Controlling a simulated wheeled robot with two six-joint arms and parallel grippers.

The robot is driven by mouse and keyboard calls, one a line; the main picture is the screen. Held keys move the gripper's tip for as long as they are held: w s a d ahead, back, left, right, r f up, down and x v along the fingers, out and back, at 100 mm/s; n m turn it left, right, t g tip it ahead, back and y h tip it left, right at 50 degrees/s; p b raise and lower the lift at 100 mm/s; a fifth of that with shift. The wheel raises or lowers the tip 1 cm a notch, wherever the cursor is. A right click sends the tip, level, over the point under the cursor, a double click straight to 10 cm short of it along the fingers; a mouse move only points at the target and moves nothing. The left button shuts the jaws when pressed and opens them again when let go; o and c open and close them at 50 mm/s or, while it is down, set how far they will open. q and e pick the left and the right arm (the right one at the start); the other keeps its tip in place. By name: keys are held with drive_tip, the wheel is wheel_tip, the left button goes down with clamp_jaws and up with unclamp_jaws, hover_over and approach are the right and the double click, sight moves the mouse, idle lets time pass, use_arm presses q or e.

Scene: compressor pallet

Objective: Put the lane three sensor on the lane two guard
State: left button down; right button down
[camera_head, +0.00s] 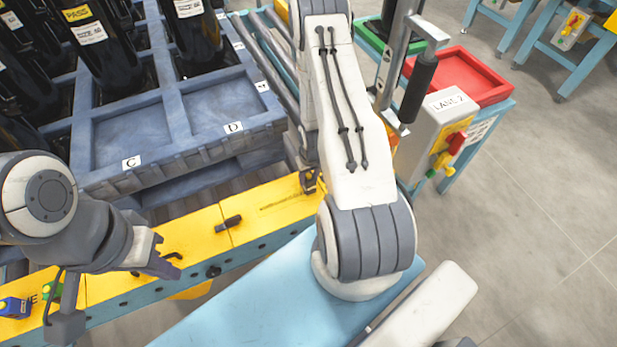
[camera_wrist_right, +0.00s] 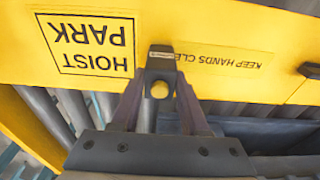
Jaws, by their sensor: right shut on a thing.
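My right gripper (camera_wrist_right: 160,95) is shut on a small dark grey sensor-like piece (camera_wrist_right: 161,60) with a round yellow face. In the right wrist view it is held in front of a yellow guard (camera_wrist_right: 215,85) printed "HOIST PARK" and "KEEP HANDS CLE…"; I cannot tell whether it touches. Its lane number does not show. A long yellow guard rail (camera_head: 195,232) runs across the head view. My left gripper (camera_head: 172,266) is low over the rail by a dark hook; its jaw opening is unclear.
A blue crate (camera_head: 180,170) with black bottles stands behind the rail. A "LANE 2" control box (camera_head: 440,120) and red tray (camera_head: 470,72) stand right.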

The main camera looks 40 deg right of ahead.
drive_tip(key=c, duration=0.8)
unclamp_jaws()
drive_tip(key=shift+f, duration=0.2)
drive_tip(key=shift+c, duration=0.2)
drive_tip(key=o, duration=0.4)
drive_tip(key=shift+r, duration=0.2)
